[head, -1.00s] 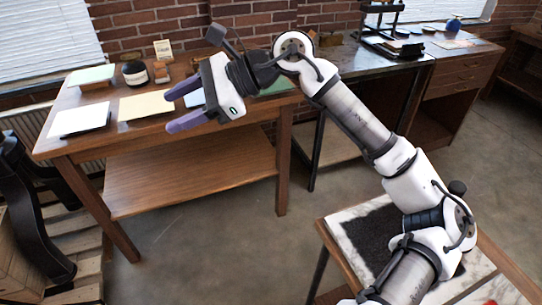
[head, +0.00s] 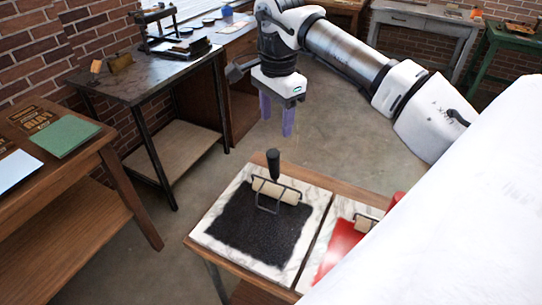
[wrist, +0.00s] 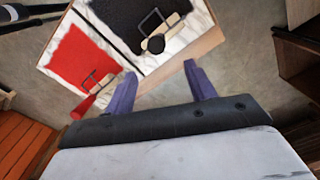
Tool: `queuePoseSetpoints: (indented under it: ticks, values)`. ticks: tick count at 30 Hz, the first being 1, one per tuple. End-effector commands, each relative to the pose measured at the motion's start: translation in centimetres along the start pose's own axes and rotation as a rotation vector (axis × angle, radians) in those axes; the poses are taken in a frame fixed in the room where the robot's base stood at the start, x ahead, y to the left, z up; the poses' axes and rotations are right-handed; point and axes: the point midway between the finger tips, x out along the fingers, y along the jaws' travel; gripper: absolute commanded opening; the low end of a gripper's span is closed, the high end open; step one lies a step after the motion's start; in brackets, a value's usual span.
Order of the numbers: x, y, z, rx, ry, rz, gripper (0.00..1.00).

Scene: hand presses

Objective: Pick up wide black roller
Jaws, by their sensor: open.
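The wide roller with a black handle (head: 273,162) and a pale cylinder lies on the black inked patch of a marble slab (head: 212,228). Its wire frame rests on the ink and its handle points up. In the wrist view the black handle (wrist: 156,44) shows end-on, just beyond my fingertips. My gripper (head: 276,128) is open and empty, pointing down. In the head view it appears above the handle, apart from it. The gripper also shows in the wrist view (wrist: 159,70), with both purple fingers spread.
A second slab with red ink (head: 338,246) and a red-handled roller (head: 396,201) lies to the right on the same wooden table. A dark-topped bench (head: 150,80) with a press stands behind left. A wooden table (head: 60,185) is at left. My arm hides the right side.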

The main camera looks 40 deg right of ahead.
Motion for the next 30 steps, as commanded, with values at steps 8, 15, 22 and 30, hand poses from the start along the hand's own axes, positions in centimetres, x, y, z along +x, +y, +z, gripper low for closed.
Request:
queuePoseSetpoints:
  ticks: [8, 15, 22, 30]
  values:
    - [5.8, 0.0, 0.1, 0.000, -0.001, -0.001, 0.55]
    - [7.0, 0.0, 0.2, -0.001, -0.001, -0.002, 0.55]
    - [10.0, 0.4, 0.9, -0.001, -0.002, -0.001, 0.55]
    - [11.7, 0.4, 1.0, 0.000, -0.002, -0.004, 0.55]
